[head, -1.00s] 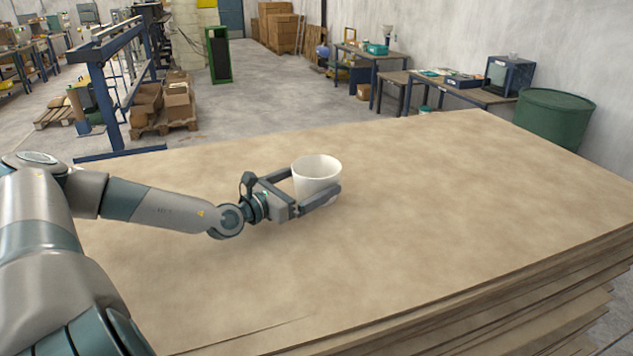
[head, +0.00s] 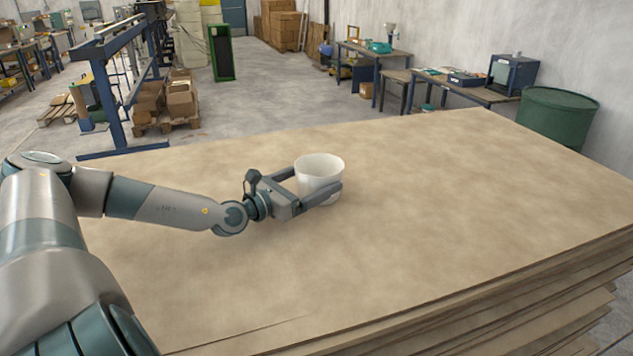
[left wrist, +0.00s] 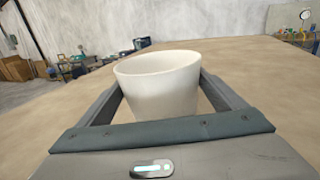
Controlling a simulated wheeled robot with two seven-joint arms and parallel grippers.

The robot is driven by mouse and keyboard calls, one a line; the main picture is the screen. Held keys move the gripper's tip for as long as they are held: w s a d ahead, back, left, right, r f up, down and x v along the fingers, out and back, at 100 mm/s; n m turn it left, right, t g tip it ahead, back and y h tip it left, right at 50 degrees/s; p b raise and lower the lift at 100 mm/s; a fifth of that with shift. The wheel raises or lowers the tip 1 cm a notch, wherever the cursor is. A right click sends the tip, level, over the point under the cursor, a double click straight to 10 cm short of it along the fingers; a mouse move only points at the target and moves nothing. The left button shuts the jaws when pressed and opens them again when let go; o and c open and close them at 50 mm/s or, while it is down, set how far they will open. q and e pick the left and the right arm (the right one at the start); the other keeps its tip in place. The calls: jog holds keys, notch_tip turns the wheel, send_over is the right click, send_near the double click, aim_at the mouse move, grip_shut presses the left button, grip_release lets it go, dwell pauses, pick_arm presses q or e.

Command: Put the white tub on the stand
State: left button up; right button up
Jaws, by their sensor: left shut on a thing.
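The white tub (head: 319,170) is upright and open at the top, over the middle of the brown board stack. My left gripper (head: 318,187) is shut on the tub, with one finger on each side of it. The left wrist view shows the tub (left wrist: 160,85) between the two fingers (left wrist: 162,95), its rim standing above them. Whether the tub's base touches the board is hard to tell. I cannot make out a stand on the board. My right gripper is not in view.
The stack's top board (head: 450,190) is bare around the tub, with wide free room to the right. A green drum (head: 556,122) stands beyond its right edge. Work tables (head: 470,92) line the back wall. A blue metal frame (head: 108,100) stands at the back left.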

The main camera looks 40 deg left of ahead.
pick_arm(q)
jog(key=shift+r, duration=0.2)
jog(key=shift+r+b, duration=0.5)
jog(key=shift+r, duration=0.4)
jog(key=shift+r+b, duration=0.4)
jog(key=shift+r, duration=0.55)
jog(key=w+d+r+p, duration=0.1)
jog(key=w+d+r, duration=0.2)
jog(key=d+r, duration=0.4)
jog(key=d, duration=0.4)
jog(key=shift+w, duration=0.4)
jog(key=shift+f, duration=0.1)
jog(key=shift+c, duration=0.2)
